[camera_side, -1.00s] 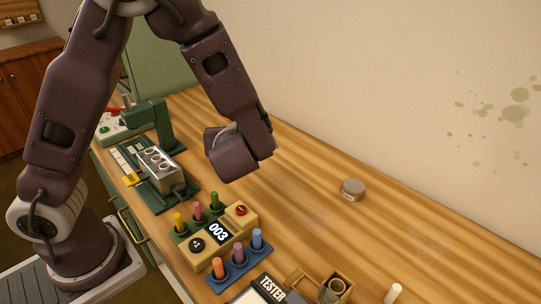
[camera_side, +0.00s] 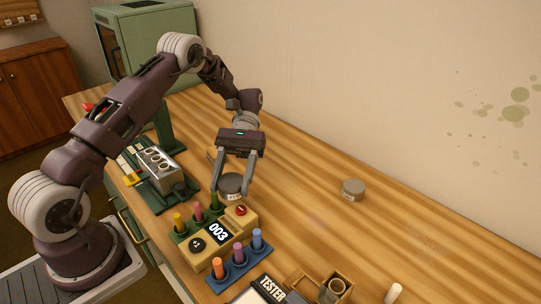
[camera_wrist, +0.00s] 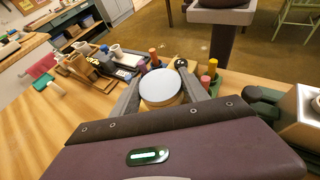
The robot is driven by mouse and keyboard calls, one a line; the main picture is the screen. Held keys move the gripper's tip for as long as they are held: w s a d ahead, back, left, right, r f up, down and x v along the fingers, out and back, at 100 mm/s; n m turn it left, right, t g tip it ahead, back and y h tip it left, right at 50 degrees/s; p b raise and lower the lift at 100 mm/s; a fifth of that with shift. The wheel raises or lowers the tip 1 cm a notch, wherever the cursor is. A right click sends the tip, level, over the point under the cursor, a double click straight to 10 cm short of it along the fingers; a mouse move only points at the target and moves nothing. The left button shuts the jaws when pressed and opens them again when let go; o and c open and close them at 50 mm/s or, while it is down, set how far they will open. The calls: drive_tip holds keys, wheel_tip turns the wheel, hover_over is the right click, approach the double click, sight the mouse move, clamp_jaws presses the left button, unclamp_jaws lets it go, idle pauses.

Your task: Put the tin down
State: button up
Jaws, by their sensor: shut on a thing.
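My gripper (camera_side: 233,187) is shut on a round grey-lidded tin (camera_side: 231,184), with one finger on each side of it. In the wrist view the tin's pale lid (camera_wrist: 159,87) faces the camera between the two fingers. The tin is behind the yellow counter box (camera_side: 219,233) that reads 003, near the green pen. I cannot tell whether the tin's underside touches the table.
A green rack with yellow, pink and green pens (camera_side: 197,211) and a blue rack (camera_side: 238,263) flank the counter. A metal block with round holes (camera_side: 161,169) stands left.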

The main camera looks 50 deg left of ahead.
drive_tip(key=w+n+t+h, duration=0.5)
drive_tip(key=w+n+t, duration=0.1)
drive_tip(key=w, duration=0.2)
drive_tip(key=r+n+t+y, duration=0.1)
drive_tip(key=n+t+y, duration=0.2)
drive_tip(key=n+t, duration=1.05)
hover_over(270, 155)
drive_tip(key=d, duration=0.1)
drive_tip(key=shift+t, duration=0.35)
drive_tip(key=f, duration=0.6)
drive_tip(key=a+f, duration=0.1)
drive_tip(key=f, duration=0.2)
drive_tip(key=shift+f, duration=0.5)
drive_tip(key=o, duration=1.4)
